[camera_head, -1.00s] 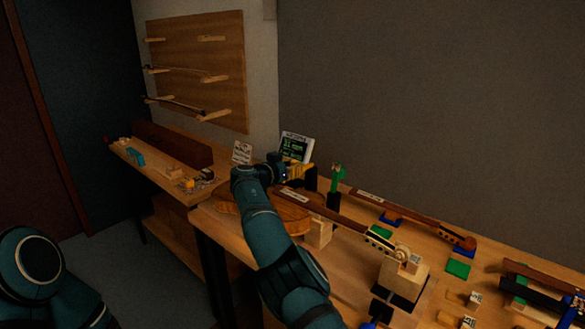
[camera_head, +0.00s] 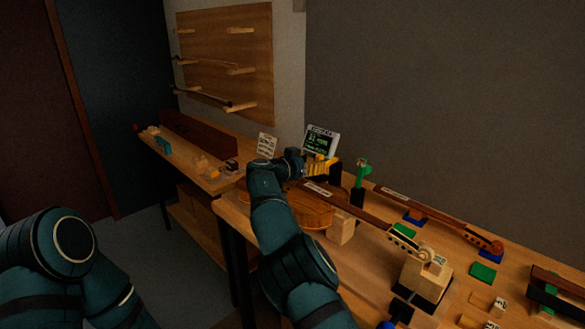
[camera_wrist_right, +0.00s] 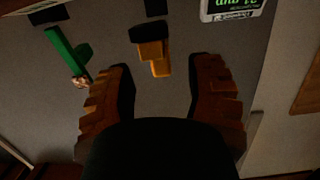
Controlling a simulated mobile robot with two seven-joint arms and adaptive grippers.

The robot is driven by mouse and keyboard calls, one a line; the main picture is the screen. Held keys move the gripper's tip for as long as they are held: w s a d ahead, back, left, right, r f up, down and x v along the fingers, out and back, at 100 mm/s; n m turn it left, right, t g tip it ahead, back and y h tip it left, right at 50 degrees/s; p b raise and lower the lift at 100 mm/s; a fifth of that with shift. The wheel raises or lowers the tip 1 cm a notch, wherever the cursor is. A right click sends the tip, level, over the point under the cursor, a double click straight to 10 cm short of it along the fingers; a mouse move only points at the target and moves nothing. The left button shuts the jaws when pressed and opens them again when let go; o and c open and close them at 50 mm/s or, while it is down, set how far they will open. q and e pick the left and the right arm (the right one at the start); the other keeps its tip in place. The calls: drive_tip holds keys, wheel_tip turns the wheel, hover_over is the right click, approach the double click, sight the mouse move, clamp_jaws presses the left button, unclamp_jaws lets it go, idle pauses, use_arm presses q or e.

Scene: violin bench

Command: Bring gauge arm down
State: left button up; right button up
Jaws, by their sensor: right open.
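My right gripper (camera_head: 318,166) is open beside the lit gauge display (camera_head: 321,141) at the back of the bench, above the violin body (camera_head: 311,210). In the right wrist view its two brown, ridged fingers (camera_wrist_right: 162,95) are spread apart. A black-and-orange piece (camera_wrist_right: 153,54), which looks like part of the gauge arm, shows ahead in the gap between them. I see no contact with it. The display (camera_wrist_right: 232,8) shows upside down at the top right there. In the head view the gripper and forearm hide most of the gauge. My left gripper is out of view.
A green-topped dark post (camera_head: 361,173) stands just right of the gripper; its green part (camera_wrist_right: 66,50) shows in the wrist view. The violin neck (camera_head: 366,215) reaches toward a wooden block (camera_head: 425,279). A second neck (camera_head: 439,215) lies behind. A small sign (camera_head: 266,145) stands left of the display.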

drive_tip(key=v, duration=0.8)
drive_tip(key=shift+s+a, duration=0.3)
drive_tip(key=shift+a, duration=0.05)
